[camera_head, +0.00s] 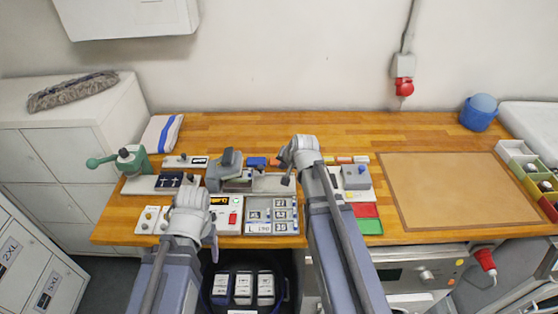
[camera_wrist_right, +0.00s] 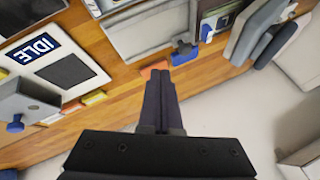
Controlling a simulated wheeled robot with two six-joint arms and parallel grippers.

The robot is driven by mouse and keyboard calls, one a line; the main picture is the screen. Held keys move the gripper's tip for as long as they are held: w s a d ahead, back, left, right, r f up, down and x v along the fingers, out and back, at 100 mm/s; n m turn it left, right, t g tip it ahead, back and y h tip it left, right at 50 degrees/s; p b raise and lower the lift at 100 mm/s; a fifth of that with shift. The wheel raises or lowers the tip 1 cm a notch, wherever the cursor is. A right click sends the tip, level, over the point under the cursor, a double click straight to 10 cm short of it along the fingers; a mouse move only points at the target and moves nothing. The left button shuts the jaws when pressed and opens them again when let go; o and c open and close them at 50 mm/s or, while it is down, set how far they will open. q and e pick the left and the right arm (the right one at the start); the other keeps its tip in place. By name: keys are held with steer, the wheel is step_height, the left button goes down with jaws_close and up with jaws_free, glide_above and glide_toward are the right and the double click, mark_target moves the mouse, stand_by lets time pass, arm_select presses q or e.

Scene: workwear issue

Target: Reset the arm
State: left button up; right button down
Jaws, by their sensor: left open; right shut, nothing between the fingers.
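My left arm comes in from the lower left in the head view. My right arm reaches up over the middle of the bench. Its gripper (camera_wrist_right: 163,82) is shut and empty in the right wrist view, its tips just below an orange block (camera_wrist_right: 155,68) in the picture; whether they touch it cannot be told. In the head view the right fingers are mostly hidden by the wrist.
The wooden bench (camera_head: 240,123) holds small panels and blocks. A green-handled device (camera_head: 130,160) stands at the left, a knobbed grey box (camera_head: 355,178) right of my right wrist. A brown mat (camera_head: 450,185) lies clear; a blue container (camera_head: 479,112) stands behind. An IDLE panel (camera_wrist_right: 40,50) is near.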

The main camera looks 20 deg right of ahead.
arm_select(q)
steer(key=shift+a+r, duration=0.15)
steer(key=shift+r, duration=0.35)
arm_select(e)
steer(key=shift+s+r, duration=0.35)
steer(key=shift+r, duration=0.2)
